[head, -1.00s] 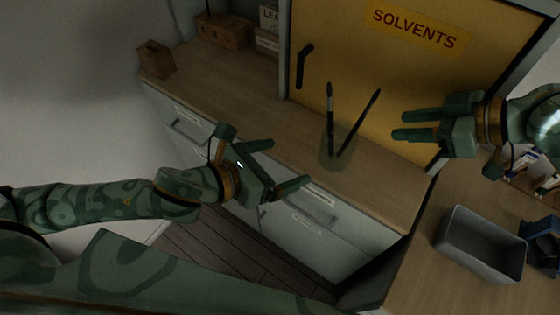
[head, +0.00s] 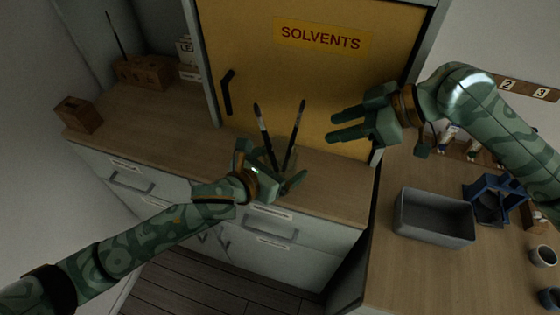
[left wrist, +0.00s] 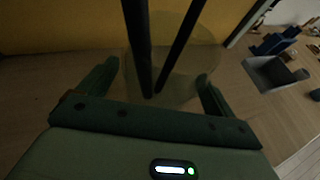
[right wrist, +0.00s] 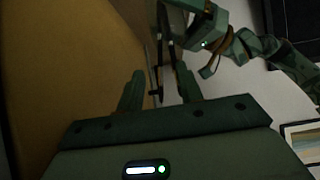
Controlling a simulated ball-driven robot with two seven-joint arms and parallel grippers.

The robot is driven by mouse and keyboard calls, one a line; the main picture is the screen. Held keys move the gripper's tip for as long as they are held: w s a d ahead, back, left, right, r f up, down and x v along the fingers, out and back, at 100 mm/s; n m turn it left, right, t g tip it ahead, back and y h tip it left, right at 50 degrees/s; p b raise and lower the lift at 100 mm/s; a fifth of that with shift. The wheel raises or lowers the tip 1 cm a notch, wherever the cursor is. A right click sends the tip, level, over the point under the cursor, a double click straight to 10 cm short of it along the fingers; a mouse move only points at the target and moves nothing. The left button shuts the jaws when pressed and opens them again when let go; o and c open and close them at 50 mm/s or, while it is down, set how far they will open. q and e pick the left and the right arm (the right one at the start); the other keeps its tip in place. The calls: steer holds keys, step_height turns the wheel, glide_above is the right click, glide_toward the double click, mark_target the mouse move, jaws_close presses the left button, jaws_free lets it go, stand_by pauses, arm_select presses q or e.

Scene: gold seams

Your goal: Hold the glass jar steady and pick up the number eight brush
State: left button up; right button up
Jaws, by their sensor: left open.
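The clear glass jar (left wrist: 192,68) stands on the counter before the yellow door, with two dark brushes (head: 264,132) (head: 294,135) leaning apart in it. No number on either brush can be read. My left gripper (head: 272,167) is open at the jar and partly hides it in the head view. In the left wrist view, its fingers lie either side of the jar's near part; contact cannot be told. My right gripper (head: 352,118) is open and empty, to the right of the brushes' upper ends. Its wrist view shows thin dark shafts (right wrist: 154,80) beyond the fingers.
The yellow SOLVENTS door (head: 340,75) rises close behind the jar. A grey bin (head: 435,215) and a blue holder (head: 495,195) stand on the right counter. The counter left of the jar is clear.

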arm_select(q)
steer(key=shift+w+d+f, duration=0.1)
steer(key=shift+w+d, duration=0.05)
steer(key=shift+w, duration=0.05)
